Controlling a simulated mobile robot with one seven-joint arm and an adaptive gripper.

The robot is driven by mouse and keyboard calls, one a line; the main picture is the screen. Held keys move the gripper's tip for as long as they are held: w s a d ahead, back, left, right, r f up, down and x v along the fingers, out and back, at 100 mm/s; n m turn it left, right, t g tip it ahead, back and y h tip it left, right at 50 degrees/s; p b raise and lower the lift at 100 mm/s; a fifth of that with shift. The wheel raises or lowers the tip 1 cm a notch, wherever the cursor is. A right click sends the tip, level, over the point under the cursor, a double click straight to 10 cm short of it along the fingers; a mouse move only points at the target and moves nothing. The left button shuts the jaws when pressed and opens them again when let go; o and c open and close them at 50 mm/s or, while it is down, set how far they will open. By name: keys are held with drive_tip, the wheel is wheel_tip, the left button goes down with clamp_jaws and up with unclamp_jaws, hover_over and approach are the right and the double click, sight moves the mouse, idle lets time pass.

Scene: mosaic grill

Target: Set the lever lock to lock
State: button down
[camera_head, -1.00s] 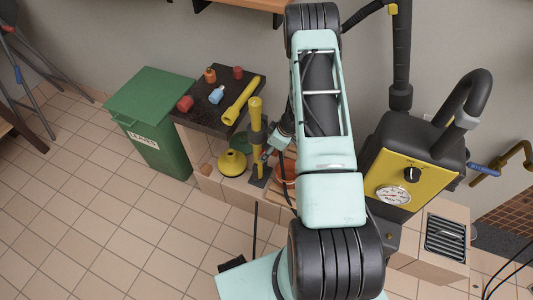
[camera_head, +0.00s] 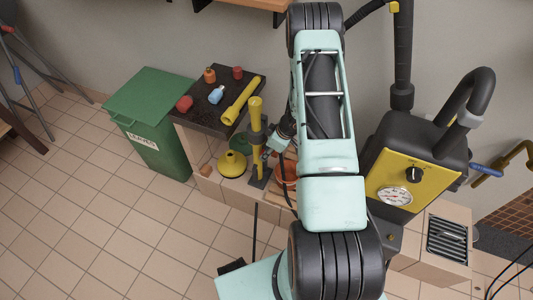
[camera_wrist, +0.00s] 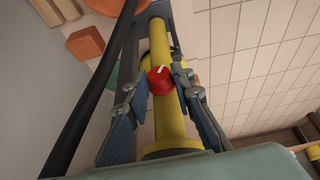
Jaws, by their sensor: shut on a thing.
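A yellow upright lever post (camera_head: 255,108) with a dark collar stands in the head view, just left of my arm. In the wrist view the yellow tube (camera_wrist: 170,125) runs up the middle. A small round red knob (camera_wrist: 161,82) with a white mark sits on it; I take it for the lever lock. My gripper (camera_wrist: 161,76) has one finger on each side of the knob and is shut on it. In the head view my gripper (camera_head: 274,143) is beside the post, and the knob cannot be made out there.
A dark bench top (camera_head: 207,118) with small red, orange and blue items and a yellow tool stands to the left. A green bin (camera_head: 150,110) is beyond it. A yellow-fronted machine with a gauge (camera_head: 396,194) is on the right. The tiled floor at front left is clear.

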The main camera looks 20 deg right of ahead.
drive_tip(key=shift+w+f+t+b, duration=0.15)
drive_tip(key=shift+w+t+b, duration=0.15)
drive_tip(key=shift+b, duration=0.85)
drive_tip(key=shift+h+b, duration=0.3)
drive_tip(key=shift+b, duration=0.25)
drive_tip(key=t+b, duration=0.1)
drive_tip(key=b, duration=0.5)
drive_tip(key=shift+a+h, duration=0.1)
drive_tip(key=shift+h, duration=0.3)
drive_tip(key=b, duration=0.3)
drive_tip(key=shift+s+r+n, duration=0.2)
drive_tip(key=shift+r+n, duration=0.1)
drive_tip(key=c, duration=1.7)
unclamp_jaws()
drive_tip(key=shift+s, duration=0.1)
drive_tip(key=shift+o, duration=0.2)
drive_tip(key=shift+s+f, duration=0.1)
